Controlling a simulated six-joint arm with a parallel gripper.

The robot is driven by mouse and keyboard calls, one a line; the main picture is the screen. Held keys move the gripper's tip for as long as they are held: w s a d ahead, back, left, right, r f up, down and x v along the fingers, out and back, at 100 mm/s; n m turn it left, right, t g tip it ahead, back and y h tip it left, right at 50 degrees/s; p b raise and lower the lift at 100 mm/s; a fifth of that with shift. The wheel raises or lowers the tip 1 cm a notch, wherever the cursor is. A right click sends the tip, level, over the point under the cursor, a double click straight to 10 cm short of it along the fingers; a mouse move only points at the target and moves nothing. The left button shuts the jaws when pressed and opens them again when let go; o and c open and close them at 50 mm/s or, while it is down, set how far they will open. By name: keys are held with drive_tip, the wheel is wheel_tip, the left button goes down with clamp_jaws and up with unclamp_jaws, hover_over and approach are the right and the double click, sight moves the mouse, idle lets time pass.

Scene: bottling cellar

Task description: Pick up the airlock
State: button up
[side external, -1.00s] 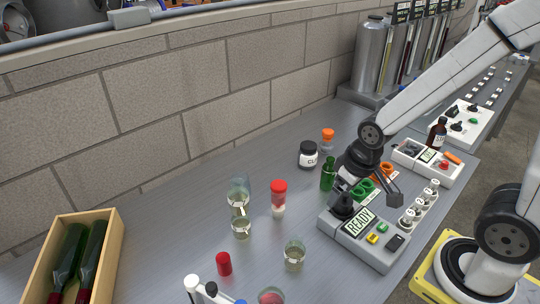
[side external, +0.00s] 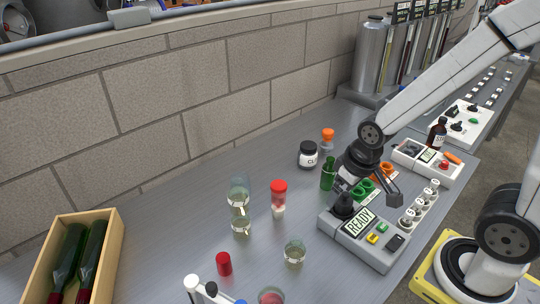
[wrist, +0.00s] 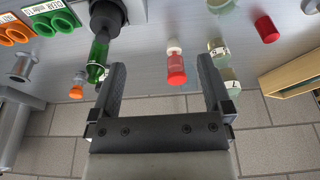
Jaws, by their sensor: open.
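The likely airlock (side external: 279,198) is a small clear piece with a red cap and a pale lower end. It stands on the grey bench left of my gripper in the side view. In the wrist view the airlock (wrist: 176,68) shows between my two fingers, nearer the right one, and apart from both. My gripper (side external: 372,190) is open and empty, over the grey console by the green rings. In the wrist view the gripper's fingers (wrist: 162,75) are spread wide with nothing held.
A green bottle (side external: 327,175) stands close beside my gripper. Labelled glasses (side external: 239,192), a red cylinder (side external: 224,264) and a dark jar (side external: 308,155) are nearby. The console (side external: 375,250) with a READY display lies below.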

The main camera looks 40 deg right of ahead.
drive_tip(key=w+a+f+m+t+y, duration=0.1)
drive_tip(key=w+a+m+y, duration=0.3)
drive_tip(key=m, duration=0.6)
drive_tip(key=w+d+f+m+y, duration=0.15)
drive_tip(key=m+y, duration=0.35)
drive_tip(key=m, duration=0.5)
drive_tip(key=w+d+m+t, duration=0.5)
drive_tip(key=w+m+t, duration=0.2)
drive_tip(key=m, duration=0.1)
drive_tip(key=shift+h, duration=0.3)
approach(278, 200)
drive_tip(key=shift+w+f, duration=0.6)
drive_tip(key=shift+w, duration=0.95)
drive_tip(key=shift+w+a+f, duration=0.2)
drive_tip(key=shift+w+f, duration=0.05)
drive_tip(key=shift+w, duration=0.25)
drive_tip(key=shift+w+a, duration=0.1)
